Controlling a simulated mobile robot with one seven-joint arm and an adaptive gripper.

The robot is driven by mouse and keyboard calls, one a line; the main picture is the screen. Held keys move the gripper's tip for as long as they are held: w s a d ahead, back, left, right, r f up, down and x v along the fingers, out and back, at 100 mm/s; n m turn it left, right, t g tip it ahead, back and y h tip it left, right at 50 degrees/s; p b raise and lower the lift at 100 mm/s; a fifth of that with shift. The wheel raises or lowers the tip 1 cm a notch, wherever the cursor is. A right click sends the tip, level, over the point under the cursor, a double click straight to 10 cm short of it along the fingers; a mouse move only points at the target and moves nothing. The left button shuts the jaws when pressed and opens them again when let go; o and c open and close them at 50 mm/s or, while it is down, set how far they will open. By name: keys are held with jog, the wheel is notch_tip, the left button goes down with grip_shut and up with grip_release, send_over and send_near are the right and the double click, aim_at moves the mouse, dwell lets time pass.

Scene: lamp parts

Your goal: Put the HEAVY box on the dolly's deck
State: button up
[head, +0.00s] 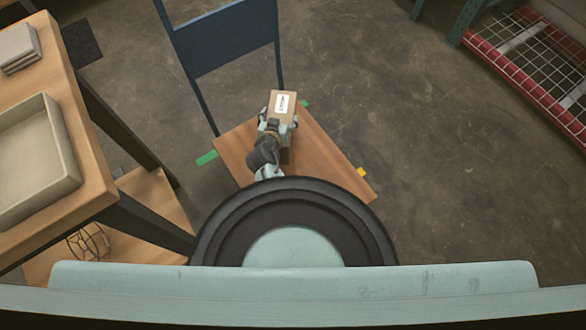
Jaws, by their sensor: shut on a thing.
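A small brown cardboard box (291,95) with a white label shows in the head view; the print on the label is too small to read. My gripper (278,123) is shut on the box at its near end. The dolly's wooden deck (325,160) lies below the box and my arm, with its blue upright frame (224,40) at the far left side. The box appears over the far part of the deck. I cannot tell whether it touches the deck. My arm hides the deck's near middle.
A wooden table (85,130) with a beige tray (35,155) stands at the left, with a lower shelf (150,205) holding a wire object (88,242). A red-edged wire rack (515,70) stands at the upper right. The floor between is clear.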

jog(key=s+a+f+m+h, duration=0.1)
jog(key=s, duration=0.1)
jog(key=s+a+f+m+g+h, duration=0.1)
jog(key=s+f+m+h, duration=0.1)
jog(key=s, duration=0.1)
jog(key=s+a+f+m+h+p, duration=0.1)
jog(key=s, duration=0.1)
jog(key=shift+s+a+f+m+g+h, duration=0.1)
jog(key=shift+s+f+m+g+h, duration=0.1)
jog(key=shift+s+m+g+h, duration=0.15)
jog(key=s+a+r+m+g+h, duration=0.2)
jog(key=s+m+g+h, duration=0.3)
jog(key=s, duration=0.8)
jog(key=shift+m+t+y, duration=0.25)
jog(key=shift+y, duration=0.2)
jog(key=w+d, duration=0.2)
jog(key=w, duration=0.2)
jog(key=w+d+f+b, duration=0.1)
jog(key=w+d, duration=0.2)
jog(key=w, duration=0.2)
jog(key=w+d+b, duration=0.1)
jog(key=w+d, duration=0.1)
jog(key=w, duration=0.3)
jog(key=shift+d+f, duration=0.25)
jog(key=shift+d, duration=0.05)
jog(key=shift+f+b, duration=1.25)
jog(key=shift+f, duration=0.55)
jog(key=o, duration=2)
jog(key=shift+s, duration=0.1)
